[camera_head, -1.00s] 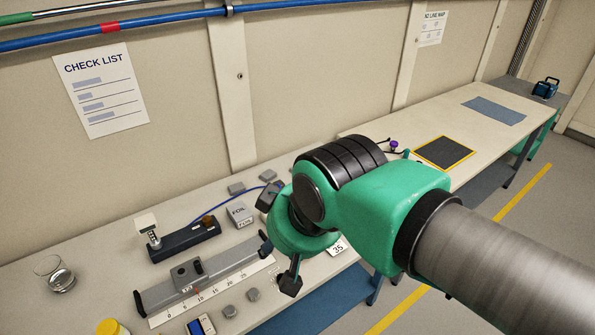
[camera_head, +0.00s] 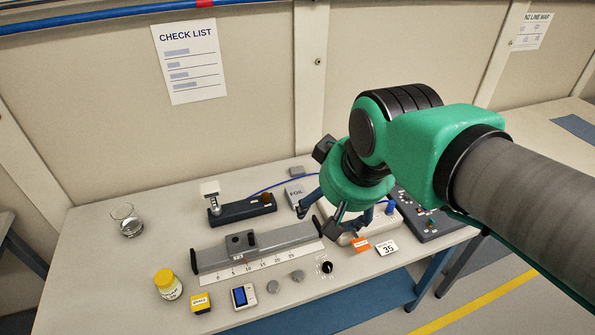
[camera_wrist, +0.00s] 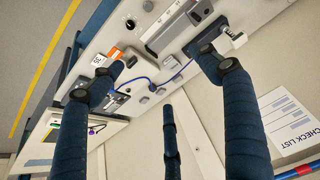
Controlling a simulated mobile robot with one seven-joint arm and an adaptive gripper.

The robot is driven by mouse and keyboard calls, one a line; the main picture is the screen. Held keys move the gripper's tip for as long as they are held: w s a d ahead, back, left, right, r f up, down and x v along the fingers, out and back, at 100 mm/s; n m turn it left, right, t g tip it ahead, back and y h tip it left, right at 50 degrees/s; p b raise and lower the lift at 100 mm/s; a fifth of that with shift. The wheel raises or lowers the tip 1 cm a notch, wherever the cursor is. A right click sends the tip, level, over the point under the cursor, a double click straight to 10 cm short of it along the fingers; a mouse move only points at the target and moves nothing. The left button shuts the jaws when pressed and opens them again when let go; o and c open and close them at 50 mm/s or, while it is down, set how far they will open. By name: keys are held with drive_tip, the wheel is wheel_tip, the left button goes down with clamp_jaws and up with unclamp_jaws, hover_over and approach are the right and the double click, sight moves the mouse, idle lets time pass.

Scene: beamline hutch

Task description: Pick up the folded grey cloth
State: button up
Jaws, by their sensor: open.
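I cannot make out a folded grey cloth for sure in either view. My gripper (camera_head: 318,208) is open and empty above the right part of the near bench. My arm hides part of the bench's right side.
The near bench (camera_head: 110,270) holds a glass beaker (camera_head: 126,221), a yellow-capped jar (camera_head: 167,284), a grey rail with a scale (camera_head: 255,247), a dark block with a post (camera_head: 242,208), a foil box (camera_head: 295,194) and a control panel (camera_head: 428,216). Bare bench lies front left.

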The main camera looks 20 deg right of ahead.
drive_tip(key=w+r+p, duration=0.2)
drive_tip(key=w+r, duration=0.2)
drive_tip(key=w, duration=0.4)
drive_tip(key=m+g+p, duration=0.1)
drive_tip(key=g+p, duration=0.4)
drive_tip(key=p, duration=0.7)
hover_over(297, 169)
wheel_tip(297, 169, down, 31)
drive_tip(key=shift+s+f, duration=0.1)
drive_tip(key=shift+f, duration=0.05)
drive_tip(key=shift+f, duration=4.15)
drive_tip(key=shift+f, duration=0.1)
